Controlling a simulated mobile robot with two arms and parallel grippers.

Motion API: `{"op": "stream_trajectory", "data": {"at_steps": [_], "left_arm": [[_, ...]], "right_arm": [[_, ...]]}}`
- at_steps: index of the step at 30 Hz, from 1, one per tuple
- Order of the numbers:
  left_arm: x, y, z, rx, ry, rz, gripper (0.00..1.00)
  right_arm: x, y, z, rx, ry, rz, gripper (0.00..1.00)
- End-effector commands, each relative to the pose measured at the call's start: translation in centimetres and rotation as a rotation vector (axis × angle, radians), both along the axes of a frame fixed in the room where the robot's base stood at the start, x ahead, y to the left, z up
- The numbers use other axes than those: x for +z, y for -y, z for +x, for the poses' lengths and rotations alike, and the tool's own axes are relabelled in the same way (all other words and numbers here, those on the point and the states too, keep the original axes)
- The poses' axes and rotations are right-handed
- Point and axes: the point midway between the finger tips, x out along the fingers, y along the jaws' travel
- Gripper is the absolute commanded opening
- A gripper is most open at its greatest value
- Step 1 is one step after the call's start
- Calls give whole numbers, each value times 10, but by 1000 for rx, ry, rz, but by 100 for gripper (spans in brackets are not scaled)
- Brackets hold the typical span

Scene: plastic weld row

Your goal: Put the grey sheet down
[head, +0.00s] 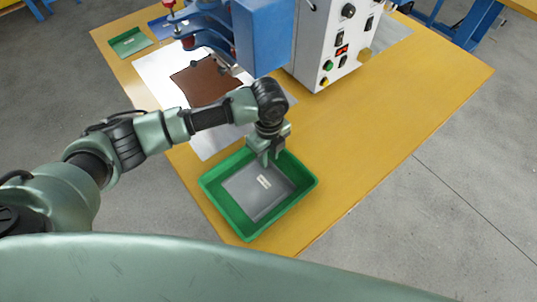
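The grey sheet (251,196) with a small white label lies inside the green tray (308,182), at the front of the yellow table. It looks flat or nearly so; I cannot tell whether all of it rests on the tray floor. My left gripper (270,163) points down over the tray's far side, at the far edge of the sheet. Its fingertips are small and overlap the sheet in this view, so I cannot tell whether they grip it. My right gripper is not in view.
A blue and white welding machine (335,40) with buttons stands at the back of the table (370,125). A brown sheet (205,82) lies on a pale plate (155,68) under it. Green (130,42) and blue (161,27) trays sit far left. The table's right side is clear.

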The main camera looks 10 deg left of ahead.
Motion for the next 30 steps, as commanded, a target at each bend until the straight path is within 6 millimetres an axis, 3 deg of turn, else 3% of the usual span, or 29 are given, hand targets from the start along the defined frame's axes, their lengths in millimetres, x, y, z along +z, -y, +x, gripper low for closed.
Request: {"op": "stream_trajectory", "data": {"at_steps": [7, 21, 30], "left_arm": [[18, 0, 1, 0, 2, -2, 25], [109, 1, 1, 0, 2, -2, 25], [123, 0, 0, 0, -1, 0, 25]], "right_arm": [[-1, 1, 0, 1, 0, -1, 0], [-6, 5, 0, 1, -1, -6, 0], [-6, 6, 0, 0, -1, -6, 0]]}}
